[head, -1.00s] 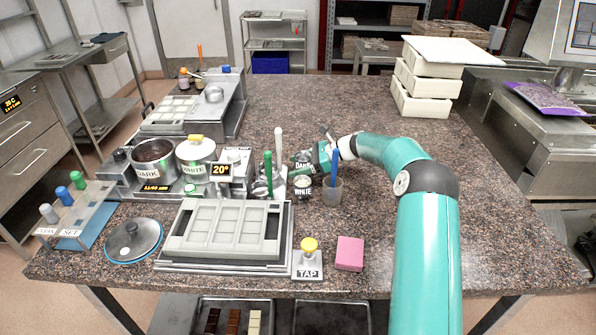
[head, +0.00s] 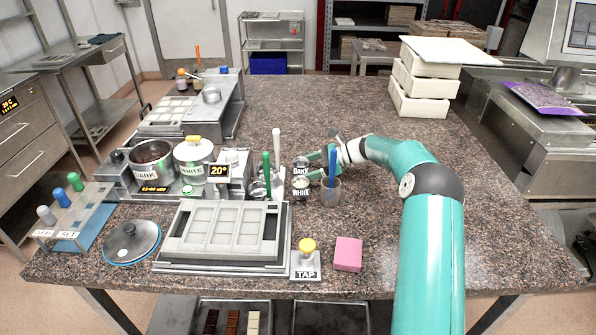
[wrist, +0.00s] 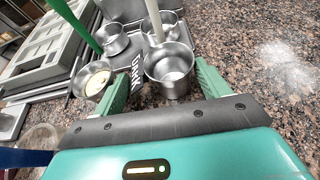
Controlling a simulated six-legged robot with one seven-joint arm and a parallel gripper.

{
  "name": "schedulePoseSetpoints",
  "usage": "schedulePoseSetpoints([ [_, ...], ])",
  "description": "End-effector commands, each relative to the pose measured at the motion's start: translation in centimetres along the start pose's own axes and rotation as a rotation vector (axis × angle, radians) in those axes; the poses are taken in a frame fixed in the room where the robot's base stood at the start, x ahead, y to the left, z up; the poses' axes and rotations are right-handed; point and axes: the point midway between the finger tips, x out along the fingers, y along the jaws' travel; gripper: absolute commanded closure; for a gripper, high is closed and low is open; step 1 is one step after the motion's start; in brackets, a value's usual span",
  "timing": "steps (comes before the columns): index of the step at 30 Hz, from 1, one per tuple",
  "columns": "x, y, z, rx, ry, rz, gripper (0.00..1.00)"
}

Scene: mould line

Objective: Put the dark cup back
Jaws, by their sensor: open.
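The dark cup (head: 301,162) is a small steel cup standing upright behind the white cup (head: 301,183), by a black tag reading DARK (head: 301,171). In the wrist view the dark cup (wrist: 169,66) stands between the tips of my two green fingers, and its inside looks bare steel. My gripper (head: 314,163) is open, low over the counter, just right of the cup. Its fingers also show in the wrist view (wrist: 160,80); I cannot tell whether either touches the cup. The white cup holds something cream-coloured in the wrist view (wrist: 96,80).
A clear beaker with a blue-handled tool (head: 331,190) stands close in front of my gripper. Steel pots with a green spatula (head: 267,172) and a white spatula (head: 277,150) stand left of the cups.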

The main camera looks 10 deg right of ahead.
Motion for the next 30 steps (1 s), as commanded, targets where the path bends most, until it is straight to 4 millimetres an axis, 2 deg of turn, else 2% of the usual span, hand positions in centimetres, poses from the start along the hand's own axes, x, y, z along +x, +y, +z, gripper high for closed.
schedulePoseSetpoints([
  [1, -1.4, -0.1, 0.0, 0.0, 0.001, -0.005, 0.25],
  [6, -5.0, -0.1, 0.0, -0.001, 0.001, -0.004, 0.25],
  [12, -7.7, 0.0, 0.0, -0.001, 0.001, -0.002, 0.25],
  [30, -8.2, 0.0, 0.0, 0.0, 0.0, 0.0, 0.25],
])
